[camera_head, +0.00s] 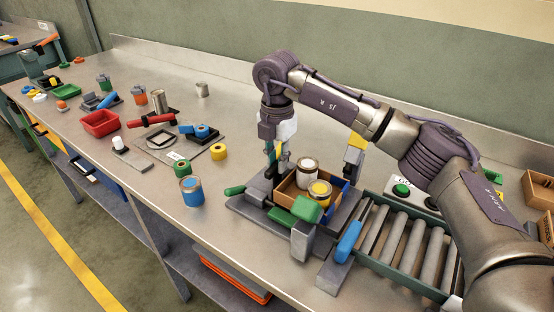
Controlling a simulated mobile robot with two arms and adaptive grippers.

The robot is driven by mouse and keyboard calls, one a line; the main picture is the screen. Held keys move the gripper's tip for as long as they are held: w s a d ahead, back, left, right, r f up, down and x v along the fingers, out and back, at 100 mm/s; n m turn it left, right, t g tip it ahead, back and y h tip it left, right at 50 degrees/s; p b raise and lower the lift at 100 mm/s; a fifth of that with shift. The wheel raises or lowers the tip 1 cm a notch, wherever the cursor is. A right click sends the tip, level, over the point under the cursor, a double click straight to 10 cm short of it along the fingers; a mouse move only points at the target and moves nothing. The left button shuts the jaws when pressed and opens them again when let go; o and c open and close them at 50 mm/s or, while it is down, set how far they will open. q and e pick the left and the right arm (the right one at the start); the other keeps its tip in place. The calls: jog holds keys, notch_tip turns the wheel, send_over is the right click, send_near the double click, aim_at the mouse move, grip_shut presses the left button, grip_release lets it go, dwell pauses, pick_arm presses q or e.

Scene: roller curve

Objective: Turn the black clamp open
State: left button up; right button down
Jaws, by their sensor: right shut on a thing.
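My right arm reaches in from the right and its gripper (276,168) points down at the back left corner of a grey fixture (248,211). It is shut on a dark upright part there, which appears to be the black clamp; the fingers and wrist hide most of it, so I cannot tell its angle. The fixture holds a wooden box (287,189) with a white can (307,172) and a yellow-topped can (319,193). A green clamp (306,209), a blue clamp (347,242) and a yellow part (354,153) surround the box. My left gripper is not in view.
A roller conveyor (402,246) curves away to the right under my arm. A green button box (401,190) stands behind it. The bench's back middle is mostly clear.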

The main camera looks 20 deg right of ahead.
jog(key=shift+w+r, duration=0.1)
jog(key=shift+r, duration=0.05)
dwell(0.3)
jog(key=c, duration=1.1)
grip_release()
notch_tip(320, 180, up, 12)
jog(key=shift+f, duration=0.1)
